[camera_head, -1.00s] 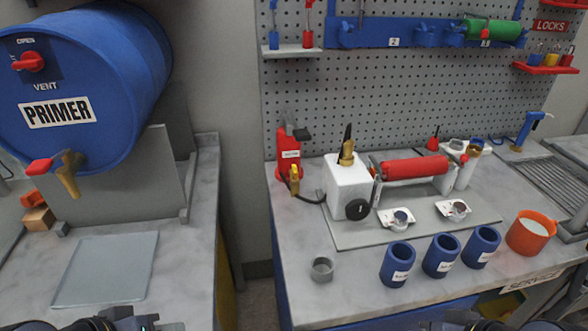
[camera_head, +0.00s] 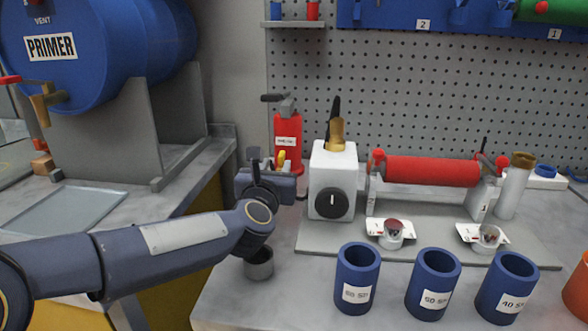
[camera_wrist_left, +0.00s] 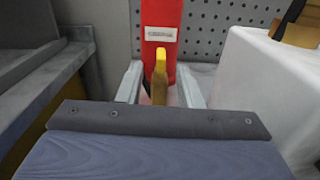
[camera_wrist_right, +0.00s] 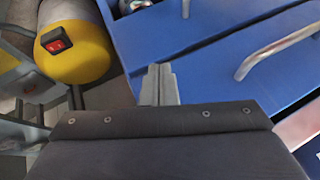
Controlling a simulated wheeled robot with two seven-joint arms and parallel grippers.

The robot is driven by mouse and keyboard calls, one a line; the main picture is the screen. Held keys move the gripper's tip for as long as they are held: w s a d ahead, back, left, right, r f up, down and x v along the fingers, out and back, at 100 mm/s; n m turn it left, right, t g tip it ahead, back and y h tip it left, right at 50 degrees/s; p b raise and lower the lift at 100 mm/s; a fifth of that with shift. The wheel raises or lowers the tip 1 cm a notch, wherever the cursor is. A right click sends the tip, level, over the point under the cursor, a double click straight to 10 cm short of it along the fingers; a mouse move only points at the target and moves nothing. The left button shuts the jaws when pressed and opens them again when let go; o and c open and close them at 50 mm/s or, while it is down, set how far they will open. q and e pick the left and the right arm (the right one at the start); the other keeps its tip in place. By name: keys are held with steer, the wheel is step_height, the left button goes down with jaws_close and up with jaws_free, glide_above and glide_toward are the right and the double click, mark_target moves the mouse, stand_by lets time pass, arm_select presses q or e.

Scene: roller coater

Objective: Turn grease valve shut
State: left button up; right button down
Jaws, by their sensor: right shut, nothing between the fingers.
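The grease valve shows as a yellow lever (camera_wrist_left: 160,62) on a brass body, in front of a red canister (camera_wrist_left: 162,22) with a white label. In the head view the lever (camera_head: 282,158) is partly hidden by my left gripper (camera_head: 272,172). In the left wrist view my left gripper (camera_wrist_left: 160,84) is open, with one finger on each side of the valve and a gap on both sides. My right gripper (camera_wrist_right: 160,84) is shut and empty, low beside a blue cabinet front; it is out of the head view.
A white box with a black knob (camera_head: 333,204) stands close right of the left gripper. A small grey cup (camera_head: 259,264) is beneath my left arm. Blue cups (camera_head: 357,278) line the bench front. A metal handle (camera_wrist_right: 275,50) is near my right gripper.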

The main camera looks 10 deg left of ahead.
mark_target(283, 154)
arm_select(q)
steer(key=shift+w+d+f+n, duration=0.15)
steer(key=shift+w+n, duration=0.15)
steer(key=shift+w, duration=0.3)
steer(key=w+p, duration=0.1)
steer(key=w, duration=0.6)
steer(key=shift+s, duration=0.1)
steer(key=shift+c, duration=0.4)
jaws_close()
